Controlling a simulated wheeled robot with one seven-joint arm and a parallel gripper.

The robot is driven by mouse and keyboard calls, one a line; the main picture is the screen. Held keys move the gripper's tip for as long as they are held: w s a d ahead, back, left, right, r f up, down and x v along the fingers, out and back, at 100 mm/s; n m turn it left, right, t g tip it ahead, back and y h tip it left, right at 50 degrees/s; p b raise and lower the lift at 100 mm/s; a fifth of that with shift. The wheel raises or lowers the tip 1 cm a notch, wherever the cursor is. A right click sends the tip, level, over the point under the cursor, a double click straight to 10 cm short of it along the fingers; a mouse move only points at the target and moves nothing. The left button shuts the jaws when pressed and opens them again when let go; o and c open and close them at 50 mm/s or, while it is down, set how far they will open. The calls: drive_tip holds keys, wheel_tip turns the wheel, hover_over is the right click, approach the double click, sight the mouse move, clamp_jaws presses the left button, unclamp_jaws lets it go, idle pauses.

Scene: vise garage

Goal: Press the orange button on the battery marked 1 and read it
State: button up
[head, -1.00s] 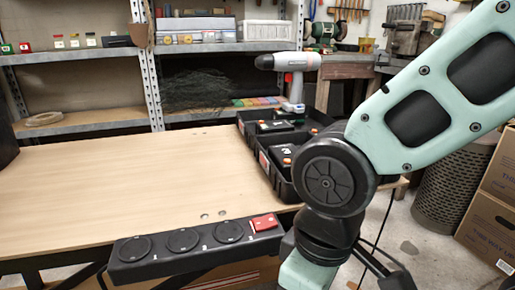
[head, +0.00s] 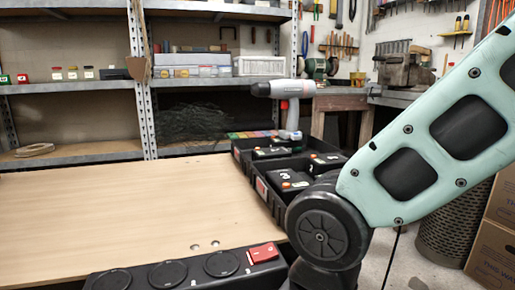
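Black batteries with orange buttons sit in a black divided tray (head: 262,190) at the right end of the wooden workbench. One battery (head: 290,182) is in the near part of the tray, with a white mark that looks like a 3. Another battery (head: 328,160) is at the right, partly behind my arm; its white mark is too small to read surely. A third battery (head: 270,153) lies farther back. I cannot tell for certain which is marked 1. My gripper is out of view below the frame; only my arm's links show at the right.
A black strip with round sockets and a red switch (head: 262,253) runs along the bench's front edge. Cardboard boxes (head: 490,235) stand at the right.

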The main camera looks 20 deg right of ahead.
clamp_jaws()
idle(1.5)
